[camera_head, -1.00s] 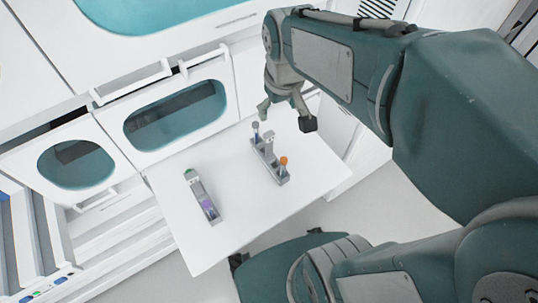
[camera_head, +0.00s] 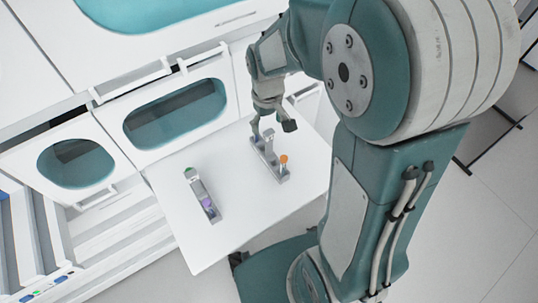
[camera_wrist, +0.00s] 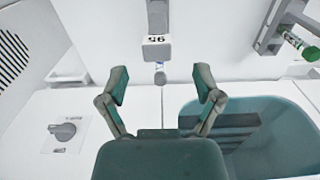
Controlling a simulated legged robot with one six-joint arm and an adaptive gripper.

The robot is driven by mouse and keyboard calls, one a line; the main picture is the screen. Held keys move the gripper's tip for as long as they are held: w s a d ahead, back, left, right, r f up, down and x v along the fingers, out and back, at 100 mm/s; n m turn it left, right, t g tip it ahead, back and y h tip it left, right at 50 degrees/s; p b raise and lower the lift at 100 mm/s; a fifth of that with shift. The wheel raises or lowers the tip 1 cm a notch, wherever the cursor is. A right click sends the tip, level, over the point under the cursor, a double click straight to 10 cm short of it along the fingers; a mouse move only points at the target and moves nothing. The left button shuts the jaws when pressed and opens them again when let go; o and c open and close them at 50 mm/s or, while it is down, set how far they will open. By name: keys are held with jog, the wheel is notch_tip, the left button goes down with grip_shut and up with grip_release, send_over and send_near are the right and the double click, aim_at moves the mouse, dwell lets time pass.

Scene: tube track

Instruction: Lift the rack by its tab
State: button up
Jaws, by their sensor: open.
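The grey rack (camera_head: 273,168) stands on the white table, with a raised tab (camera_head: 267,137) near its middle and an orange-capped tube (camera_head: 284,159) at its near end. My gripper (camera_head: 272,131) is open and empty, at the far end of this rack, pointing down. Its fingers partly hide that end. I see no contact with the tab.
A second grey rack (camera_head: 214,215) lies to the left, with a green-capped tube (camera_head: 190,173) and a purple one (camera_head: 207,202). The white table (camera_head: 240,235) is otherwise clear. White cabinets with teal windows (camera_head: 175,113) stand behind.

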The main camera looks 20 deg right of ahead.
aim_at(269, 132)
notch_tip(269, 132, down, 4)
jog(key=shift+d+f, duration=0.1)
jog(key=shift+f, duration=0.05)
grip_shut()
dwell(0.4)
